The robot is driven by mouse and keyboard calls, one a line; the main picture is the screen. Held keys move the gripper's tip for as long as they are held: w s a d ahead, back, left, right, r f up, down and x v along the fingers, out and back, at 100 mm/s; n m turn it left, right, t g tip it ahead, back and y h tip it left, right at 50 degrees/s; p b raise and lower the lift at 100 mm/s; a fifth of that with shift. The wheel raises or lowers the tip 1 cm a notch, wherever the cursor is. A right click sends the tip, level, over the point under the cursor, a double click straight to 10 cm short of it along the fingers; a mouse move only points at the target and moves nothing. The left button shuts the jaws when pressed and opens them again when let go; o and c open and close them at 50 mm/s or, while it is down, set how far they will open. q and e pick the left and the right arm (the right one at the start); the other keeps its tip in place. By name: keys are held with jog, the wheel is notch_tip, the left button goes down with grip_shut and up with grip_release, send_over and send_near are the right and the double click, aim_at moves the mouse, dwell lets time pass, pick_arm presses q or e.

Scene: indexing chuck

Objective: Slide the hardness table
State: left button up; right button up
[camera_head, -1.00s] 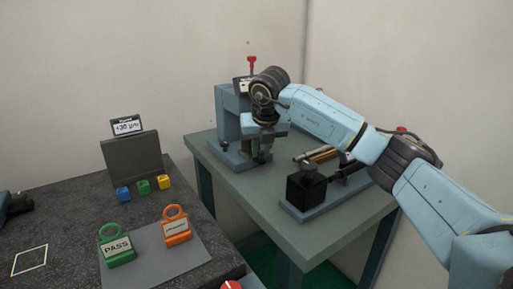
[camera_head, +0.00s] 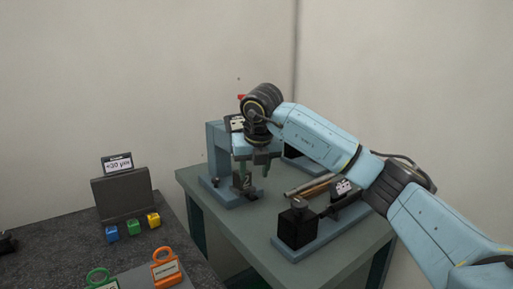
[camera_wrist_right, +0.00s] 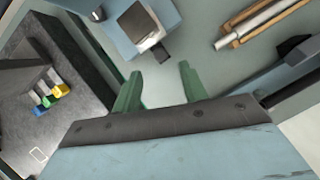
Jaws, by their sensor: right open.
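The hardness tester, a blue-grey frame (camera_head: 217,150) on a blue base, stands at the back of the green-grey table. A small dark block with a pale mark (camera_head: 242,182), perhaps the hardness table, sits low at its front. The tester also shows at the top of the right wrist view (camera_wrist_right: 120,38), with a small dark tab (camera_wrist_right: 162,57) jutting toward the gripper. My right gripper (camera_head: 258,165) is in front of the tester, up and right of the marked block. Its green fingers (camera_wrist_right: 160,88) are apart with nothing between them. My left gripper is not in view.
A blue-based fixture with a black block (camera_head: 297,228) and wooden-edged rods (camera_head: 312,186) lie on the right of the green-grey table (camera_head: 245,222).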

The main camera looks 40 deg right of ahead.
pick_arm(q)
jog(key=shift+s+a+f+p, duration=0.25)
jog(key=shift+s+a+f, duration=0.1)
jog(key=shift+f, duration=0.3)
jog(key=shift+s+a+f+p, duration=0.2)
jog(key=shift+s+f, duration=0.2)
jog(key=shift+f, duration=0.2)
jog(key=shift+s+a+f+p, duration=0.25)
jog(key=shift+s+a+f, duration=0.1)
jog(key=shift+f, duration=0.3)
pick_arm(e)
jog(key=v, duration=0.8)
jog(key=shift+f, duration=0.1)
